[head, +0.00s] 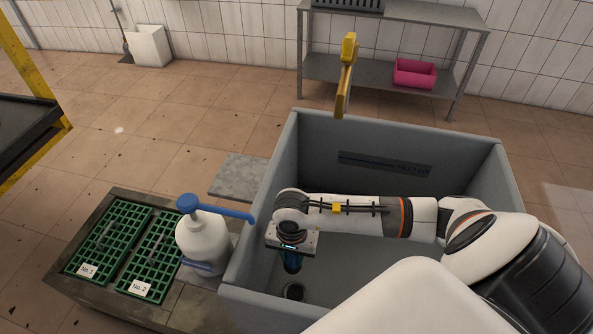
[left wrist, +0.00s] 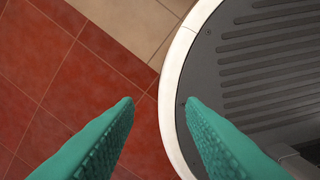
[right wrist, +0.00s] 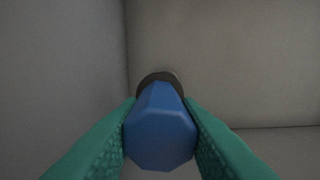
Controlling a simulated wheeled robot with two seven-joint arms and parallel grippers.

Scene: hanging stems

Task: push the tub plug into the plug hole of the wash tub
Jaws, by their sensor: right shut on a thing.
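The grey wash tub (head: 400,128) stands in front of me, with my right arm reaching into it. My right gripper (head: 291,264) points down inside the tub, shut on the blue tub plug (right wrist: 160,130). Its teal fingers lie on both sides of the plug in the right wrist view. The round, dark plug hole (head: 294,290) shows on the tub floor just below the gripper in the head view. A dark round shape shows behind the plug in the right wrist view; the plug's lower end is hidden. My left gripper (left wrist: 158,100) is open and empty, away from the tub.
A white bottle (head: 203,240) with a blue spout stands left of the tub, its spout reaching towards the rim. Green numbered racks (head: 110,240) lie beside it. A metal shelf (head: 430,12) with a pink bin (head: 414,75) stands behind.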

